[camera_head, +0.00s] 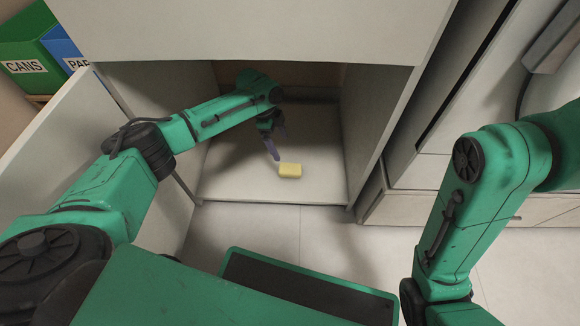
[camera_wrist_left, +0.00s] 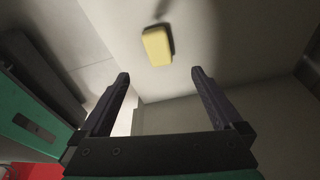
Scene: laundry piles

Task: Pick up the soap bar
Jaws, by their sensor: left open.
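The soap bar (camera_head: 290,170) is a small pale yellow block lying on the floor of an open cabinet, near its front edge. My left gripper (camera_head: 278,146) is inside the cabinet, just to the left of and above the soap bar in the head view. In the left wrist view the soap bar (camera_wrist_left: 157,46) lies beyond the fingertips, roughly in line with the gap between them. The left gripper (camera_wrist_left: 160,76) is open and empty, apart from the soap. My right arm hangs at the right of the head view, and its gripper is out of view.
The cabinet (camera_head: 215,190) has side walls and a top panel close around my left arm. Its open door (camera_head: 60,140) stands at the left. A green bin (camera_head: 28,45) and a blue bin (camera_head: 64,47) stand at the upper left. Floor tiles (camera_head: 330,235) are clear in front.

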